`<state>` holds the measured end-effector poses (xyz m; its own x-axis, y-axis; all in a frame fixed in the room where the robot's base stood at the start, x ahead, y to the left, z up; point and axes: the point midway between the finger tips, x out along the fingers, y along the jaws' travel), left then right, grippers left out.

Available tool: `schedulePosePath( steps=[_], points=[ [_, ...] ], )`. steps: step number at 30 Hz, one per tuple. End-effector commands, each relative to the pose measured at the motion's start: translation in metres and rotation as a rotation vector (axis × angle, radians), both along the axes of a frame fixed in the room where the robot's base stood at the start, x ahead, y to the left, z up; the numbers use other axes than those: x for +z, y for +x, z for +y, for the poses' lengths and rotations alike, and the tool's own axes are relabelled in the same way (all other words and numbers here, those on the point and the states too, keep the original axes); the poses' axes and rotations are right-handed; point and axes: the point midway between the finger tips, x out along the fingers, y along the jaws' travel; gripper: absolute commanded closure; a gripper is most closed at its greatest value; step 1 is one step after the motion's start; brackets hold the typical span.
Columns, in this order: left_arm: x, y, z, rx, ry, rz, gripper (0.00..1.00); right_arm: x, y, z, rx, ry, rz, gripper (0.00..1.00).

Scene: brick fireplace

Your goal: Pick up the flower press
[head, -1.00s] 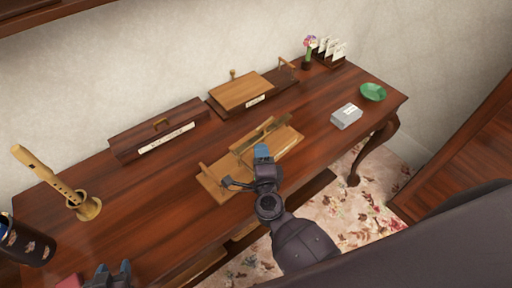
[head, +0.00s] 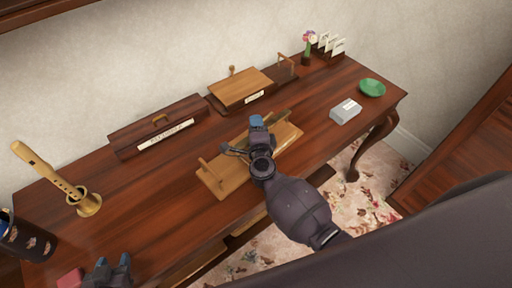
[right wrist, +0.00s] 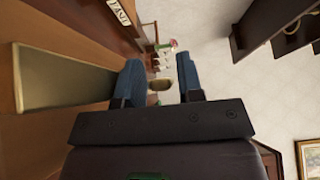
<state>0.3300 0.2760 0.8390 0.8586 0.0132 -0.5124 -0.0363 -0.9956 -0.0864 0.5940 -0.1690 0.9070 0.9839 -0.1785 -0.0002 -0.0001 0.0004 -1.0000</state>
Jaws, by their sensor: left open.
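A light wooden press-like piece (head: 229,179) lies near the desk's front edge, with a flat base, an upright end at its left and a raised bar. I take it for the flower press, though no label on it shows. My right gripper (head: 245,136) is over its middle and hides part of it. My left gripper (head: 110,270) is open and empty at the lower left.
On the desk (head: 130,200) stand a labelled dark box (head: 158,127), a labelled wooden board unit (head: 240,90), a recorder on a stand (head: 50,170), a dark cup (head: 27,238), a grey box (head: 346,111), a green dish (head: 372,88) and a flower vase (head: 307,56).

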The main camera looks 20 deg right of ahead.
Motion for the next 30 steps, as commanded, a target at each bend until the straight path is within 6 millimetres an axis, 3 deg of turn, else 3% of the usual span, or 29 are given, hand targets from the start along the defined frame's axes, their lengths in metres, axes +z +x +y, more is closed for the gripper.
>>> schedulePosePath(
  steps=[5, 12, 30],
  points=[
    [-0.0001, -0.0002, -0.0002, 0.001, -0.001, 0.000, 0.54, -0.0001, 0.0001, -0.0002, 0.000, 0.000, 0.000, 0.66],
    [-0.0014, -0.0025, 0.0001, 0.002, 0.000, 0.005, 0.54, -0.0001, -0.0001, -0.0001, 0.000, -0.001, 0.000, 1.00],
    [-0.0027, -0.0038, 0.0003, 0.003, -0.001, 0.009, 0.54, -0.0002, -0.0003, 0.0001, 0.000, -0.001, 0.000, 1.00]
  ],
)
